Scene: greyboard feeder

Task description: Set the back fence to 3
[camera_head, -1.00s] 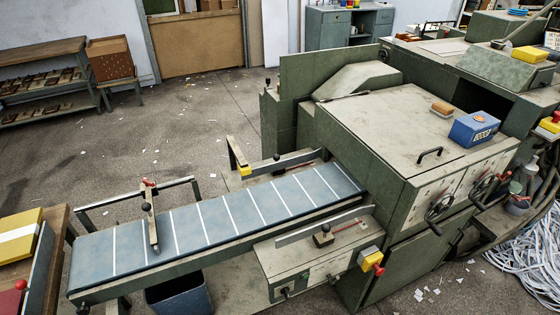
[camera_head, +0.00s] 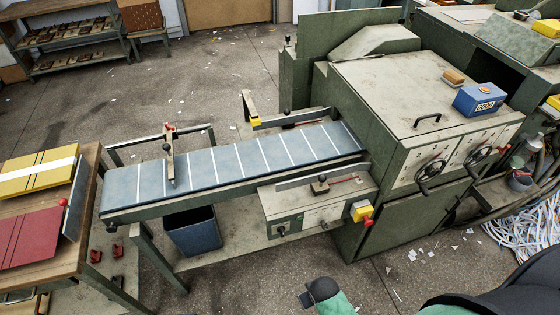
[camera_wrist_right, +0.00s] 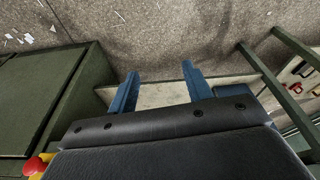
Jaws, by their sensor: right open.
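The back fence (camera_head: 290,119) is a pale metal bar along the far side of the blue belt (camera_head: 230,163), at the feeder end, with a dark knob on it. A yellow block sits at its left end. Its scale is too small to read. The front fence (camera_head: 322,177) lies on the near side, with a dark knob and a red pointer beside it. My right gripper (camera_wrist_right: 159,92) is open and empty in the right wrist view, its blue fingers over a pale flat surface and the floor, apart from either fence. My left gripper is not in view.
The green feeder housing (camera_head: 400,85) rises at the right end of the belt. A yellow box with a red knob (camera_head: 362,212) sticks out near the front. A blue bin (camera_head: 193,233) stands under the belt. A table with yellow and red boards (camera_head: 35,235) is at left.

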